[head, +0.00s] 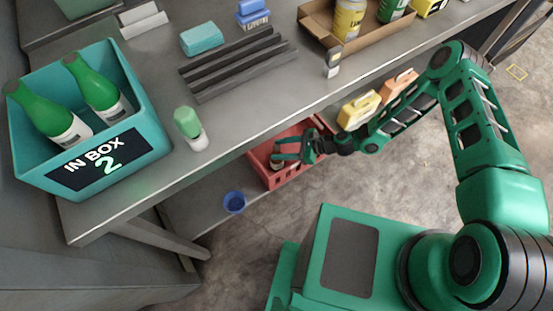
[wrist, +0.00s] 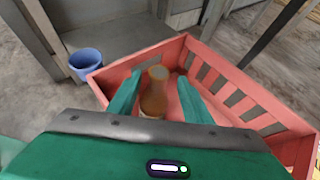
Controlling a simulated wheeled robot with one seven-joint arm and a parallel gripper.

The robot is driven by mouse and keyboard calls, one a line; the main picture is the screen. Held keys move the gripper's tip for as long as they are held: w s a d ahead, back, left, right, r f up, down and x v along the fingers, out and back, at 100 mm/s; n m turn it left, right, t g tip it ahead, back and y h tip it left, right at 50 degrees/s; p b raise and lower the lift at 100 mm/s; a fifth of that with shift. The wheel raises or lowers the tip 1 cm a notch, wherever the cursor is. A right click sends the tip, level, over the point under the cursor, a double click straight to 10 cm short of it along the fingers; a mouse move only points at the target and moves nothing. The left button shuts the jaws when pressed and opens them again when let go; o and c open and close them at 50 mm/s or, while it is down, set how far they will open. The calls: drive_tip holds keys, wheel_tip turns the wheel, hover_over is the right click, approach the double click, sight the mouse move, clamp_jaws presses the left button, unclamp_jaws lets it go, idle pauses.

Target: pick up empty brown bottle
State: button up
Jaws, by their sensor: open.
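The brown bottle (wrist: 154,92) stands in the red crate (wrist: 127,63) in the wrist view, with its neck towards the camera. My gripper (wrist: 157,82) is open, with one green finger on each side of the bottle. I cannot tell whether either finger touches it. In the head view my gripper (head: 277,151) reaches into the red crate (head: 286,178) on the lower shelf. There the bottle is mostly hidden by the fingers.
A blue cup (head: 234,202) stands left of the crate. Above, the grey bench (head: 235,113) holds a teal box (head: 137,88) with green bottles, a lone green-and-white bottle (head: 190,128) and a cardboard tray (head: 316,30). Yellow (head: 358,110) and orange containers sit beside my arm.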

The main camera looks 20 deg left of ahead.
drive_tip(key=shift+x, duration=2.8)
drive_tip(key=shift+s, duration=0.25)
clamp_jaws()
